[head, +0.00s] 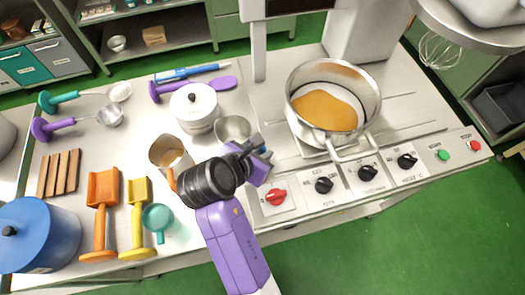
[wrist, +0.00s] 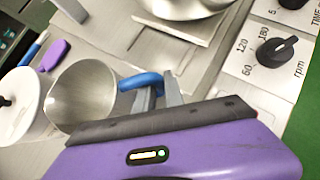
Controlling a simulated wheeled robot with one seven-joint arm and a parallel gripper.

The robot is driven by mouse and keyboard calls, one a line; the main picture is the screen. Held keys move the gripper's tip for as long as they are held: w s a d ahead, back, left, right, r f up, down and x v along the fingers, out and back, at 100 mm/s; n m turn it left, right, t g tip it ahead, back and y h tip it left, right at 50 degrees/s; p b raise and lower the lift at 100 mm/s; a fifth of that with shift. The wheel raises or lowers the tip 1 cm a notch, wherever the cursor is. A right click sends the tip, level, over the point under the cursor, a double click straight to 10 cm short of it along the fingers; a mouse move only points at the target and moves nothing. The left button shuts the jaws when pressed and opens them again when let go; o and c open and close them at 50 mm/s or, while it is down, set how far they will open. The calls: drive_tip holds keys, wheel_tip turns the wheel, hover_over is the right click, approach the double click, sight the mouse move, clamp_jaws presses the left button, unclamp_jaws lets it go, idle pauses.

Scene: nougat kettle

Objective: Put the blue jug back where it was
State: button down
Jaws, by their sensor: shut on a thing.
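The blue jug is a steel jug with a blue handle. In the head view the jug (head: 232,128) is on the right part of the pale worktop, left of the machine, its handle mostly hidden by my gripper (head: 257,148). In the wrist view the jug (wrist: 84,98) looks empty. My gripper (wrist: 158,90) is shut on its blue handle (wrist: 138,80). The jug looks roughly upright. I cannot tell whether its base touches the worktop.
A white lidded pot (head: 195,107) stands close to the jug's left. A steel jug with an orange handle (head: 168,152) is nearer the front. The machine with a steel kettle (head: 333,95) and a knob panel (head: 345,184) is to the right. A purple spatula (head: 222,83) lies behind.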

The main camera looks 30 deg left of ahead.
drive_tip(key=c, duration=1.4)
unclamp_jaws()
drive_tip(key=shift+f, duration=0.1)
drive_tip(key=shift+c, duration=0.2)
drive_tip(key=shift+s+r, duration=0.1)
drive_tip(key=shift+r, duration=0.2)
drive_tip(key=v, duration=1.1)
drive_tip(key=shift+s+r, duration=0.2)
drive_tip(key=shift+s, duration=0.05)
